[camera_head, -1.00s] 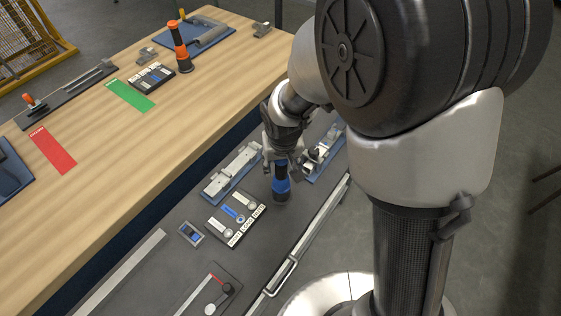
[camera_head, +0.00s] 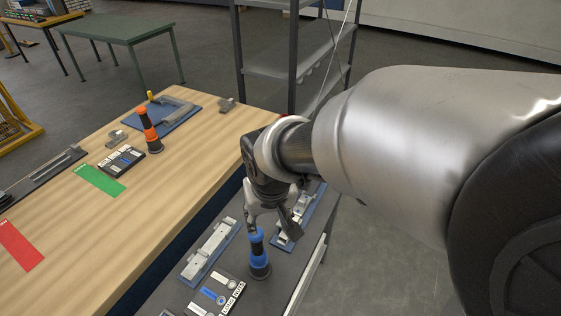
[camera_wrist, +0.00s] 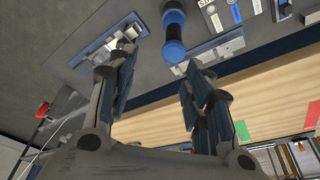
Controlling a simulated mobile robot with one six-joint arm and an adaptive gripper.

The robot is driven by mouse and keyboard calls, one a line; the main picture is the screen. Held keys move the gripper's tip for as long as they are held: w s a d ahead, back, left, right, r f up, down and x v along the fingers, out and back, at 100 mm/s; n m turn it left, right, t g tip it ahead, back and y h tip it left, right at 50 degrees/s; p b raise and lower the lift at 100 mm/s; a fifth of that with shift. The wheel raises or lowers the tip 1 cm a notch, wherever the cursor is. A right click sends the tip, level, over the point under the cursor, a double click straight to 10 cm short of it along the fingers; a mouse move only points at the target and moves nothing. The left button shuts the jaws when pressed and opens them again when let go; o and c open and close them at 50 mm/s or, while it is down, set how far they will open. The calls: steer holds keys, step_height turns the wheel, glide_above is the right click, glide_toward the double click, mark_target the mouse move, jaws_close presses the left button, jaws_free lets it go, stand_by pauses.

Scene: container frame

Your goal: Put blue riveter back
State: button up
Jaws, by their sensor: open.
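The blue riveter (camera_head: 258,258), blue with black bands, stands upright on the dark grey worktop beside the label panel. In the wrist view the riveter (camera_wrist: 173,30) shows at the top centre, beyond the fingertips and roughly in line with the gap between them. My gripper (camera_head: 272,218) is open and empty, just above and behind the riveter's top in the head view. In the wrist view my gripper (camera_wrist: 160,72) has its fingers spread wide. Whether a finger still touches the riveter cannot be told.
A black label panel (camera_head: 232,285) lies next to the riveter. Blue-based metal fixtures stand left (camera_head: 212,248) and right (camera_head: 290,238). The wooden table (camera_head: 180,205) holds an orange riveter (camera_head: 149,130), a green mat (camera_head: 98,180) and a red mat (camera_head: 20,245).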

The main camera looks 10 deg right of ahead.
steer(key=s+d+r, duration=0.2)
steer(key=s+d, duration=0.1)
steer(key=s, duration=0.2)
steer(key=s+d+r+t, duration=0.1)
steer(key=s+d+r, duration=0.2)
steer(key=s, duration=0.2)
steer(key=s+d+r+m, duration=0.1)
steer(key=s+d+r, duration=0.2)
steer(key=s, duration=0.3)
steer(key=shift+d+r+t, duration=0.25)
steer(key=shift+d+t, duration=0.05)
steer(key=shift+d, duration=0.05)
step_height(320, 180, down, 3)
steer(key=b, duration=0.3)
steer(key=shift+f, duration=0.15)
steer(key=shift+o, duration=0.5)
